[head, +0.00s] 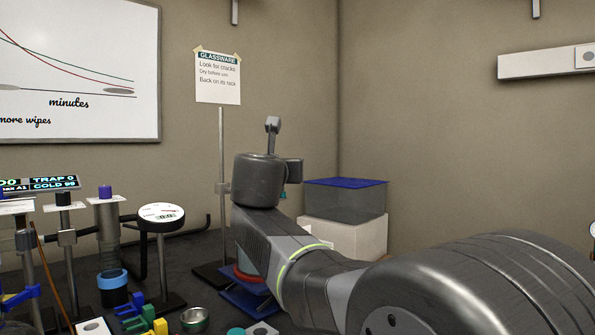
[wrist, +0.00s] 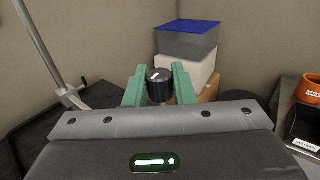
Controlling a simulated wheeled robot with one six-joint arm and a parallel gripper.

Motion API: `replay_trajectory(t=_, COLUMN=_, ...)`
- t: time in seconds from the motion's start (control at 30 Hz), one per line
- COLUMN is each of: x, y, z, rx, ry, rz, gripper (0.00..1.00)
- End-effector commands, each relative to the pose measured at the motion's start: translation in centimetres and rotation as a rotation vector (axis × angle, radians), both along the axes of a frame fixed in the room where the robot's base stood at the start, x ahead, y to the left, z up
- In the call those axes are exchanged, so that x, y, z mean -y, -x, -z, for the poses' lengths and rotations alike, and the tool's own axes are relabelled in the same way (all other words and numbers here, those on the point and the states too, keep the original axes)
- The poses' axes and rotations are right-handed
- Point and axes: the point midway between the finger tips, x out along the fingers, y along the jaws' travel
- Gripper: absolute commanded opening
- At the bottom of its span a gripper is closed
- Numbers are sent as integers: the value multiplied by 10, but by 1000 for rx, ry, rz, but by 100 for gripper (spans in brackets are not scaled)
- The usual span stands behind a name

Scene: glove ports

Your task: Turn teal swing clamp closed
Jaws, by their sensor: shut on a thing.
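In the wrist view my gripper (wrist: 160,72) has two green fingers, one on each side of a black round knob (wrist: 158,90) with a white line on its top. The fingers are shut on the knob. I cannot make out a teal clamp arm in the wrist view, and whether the knob belongs to the teal swing clamp cannot be told. In the head view my own arm hides most of the gripper and the knob. Only a small teal bit (head: 284,195) shows there, and I cannot tell whether it is a fingertip or the clamp.
A clear box with a blue top (head: 345,200) stands on a white block (head: 345,237) behind the gripper. Stands and a round gauge (head: 161,214) crowd the left. An orange cup (wrist: 309,88) is at the wrist view's right.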

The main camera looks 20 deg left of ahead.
Motion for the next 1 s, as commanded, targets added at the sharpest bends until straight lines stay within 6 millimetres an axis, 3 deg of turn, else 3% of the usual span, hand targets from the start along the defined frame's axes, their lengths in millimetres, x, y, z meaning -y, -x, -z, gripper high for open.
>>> replay_trajectory(t=0.7, x=0, y=0, z=1, rx=1, ry=0, rz=78, gripper=0)
replay_trajectory(t=0.73, x=0, y=0, z=1, rx=1, ry=0, rz=78, gripper=27)
replay_trajectory(t=0.8, x=0, y=0, z=1, rx=1, ry=0, rz=78, gripper=40)
replay_trajectory(t=1.0, x=0, y=0, z=0, rx=1, ry=0, rz=78, gripper=43)
